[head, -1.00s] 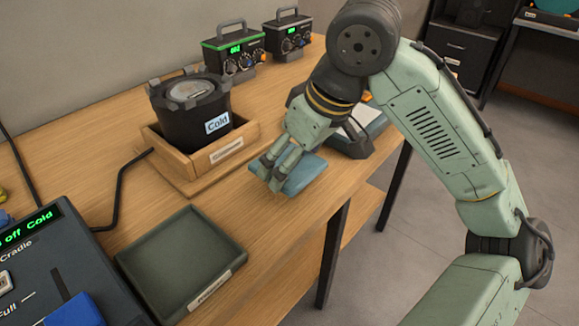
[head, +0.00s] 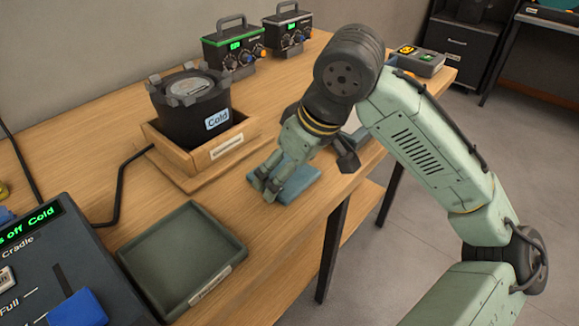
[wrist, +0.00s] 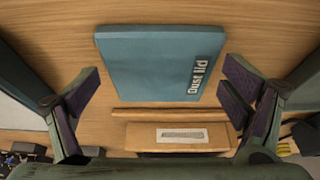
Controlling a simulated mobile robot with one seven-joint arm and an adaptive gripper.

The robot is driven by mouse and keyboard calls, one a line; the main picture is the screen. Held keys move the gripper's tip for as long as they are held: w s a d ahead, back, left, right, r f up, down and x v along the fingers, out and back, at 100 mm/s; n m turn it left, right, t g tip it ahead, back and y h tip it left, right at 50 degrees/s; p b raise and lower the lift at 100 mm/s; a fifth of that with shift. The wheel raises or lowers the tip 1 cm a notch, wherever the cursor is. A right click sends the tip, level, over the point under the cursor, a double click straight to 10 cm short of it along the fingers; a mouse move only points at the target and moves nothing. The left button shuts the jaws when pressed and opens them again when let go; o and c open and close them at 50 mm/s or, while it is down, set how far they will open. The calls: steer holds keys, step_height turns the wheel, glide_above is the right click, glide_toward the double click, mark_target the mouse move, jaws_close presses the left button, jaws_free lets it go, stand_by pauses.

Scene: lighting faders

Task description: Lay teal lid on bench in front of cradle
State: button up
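The teal lid (head: 302,190) lies flat on the bench, in front of the wooden cradle (head: 185,163) and a little to its right in the head view. The cradle's labelled front (wrist: 182,136) shows below the lid there.
A black pot labelled "Cold" (head: 192,115) sits in the cradle. An empty dark tray (head: 150,255) is at the front left, beside a control console (head: 50,265). Two dial boxes (head: 232,55) stand at the back. The bench's front edge is close to the lid.

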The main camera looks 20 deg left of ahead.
steer(key=shift+o, duration=0.4)
steer(key=shift+r, duration=0.15)
steer(key=shift+d+r, duration=0.1)
steer(key=shift+r, duration=0.2)
steer(key=v, duration=1.1)
steer(key=shift+r, duration=0.25)
steer(key=shift+d, duration=0.15)
